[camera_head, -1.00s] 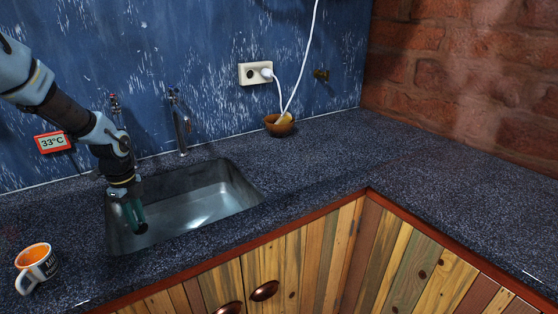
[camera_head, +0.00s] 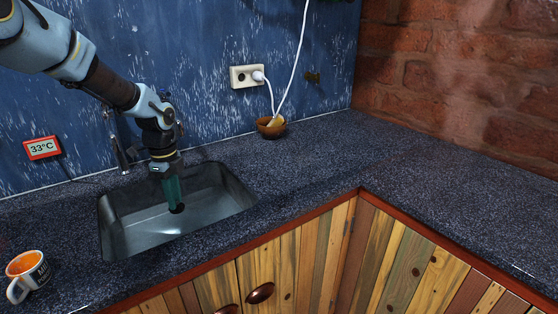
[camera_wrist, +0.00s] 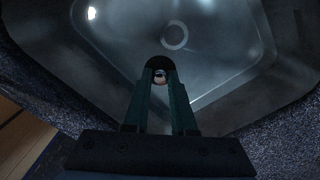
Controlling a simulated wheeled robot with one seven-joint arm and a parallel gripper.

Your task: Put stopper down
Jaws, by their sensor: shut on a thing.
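My gripper (camera_head: 174,192) points down over the sink (camera_head: 221,209), with its fingertips above the basin. It is shut on a small dark round stopper (camera_head: 177,208) at the fingertips. In the wrist view, the stopper (camera_wrist: 160,64) shows as a dark dome between the fingertips of my gripper (camera_wrist: 160,78). The ring of the drain (camera_wrist: 174,35) lies on the basin floor, beyond the stopper in that view. The stopper appears held above the floor, apart from the drain. The drain is not visible in the head view.
An orange-lined mug (camera_head: 27,272) stands on the counter left of the sink. A faucet (camera_head: 121,156) is behind the sink. A brown bowl (camera_head: 270,129) sits by the wall under a socket (camera_head: 247,77) with a white cable. The right counter (camera_head: 440,190) is clear.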

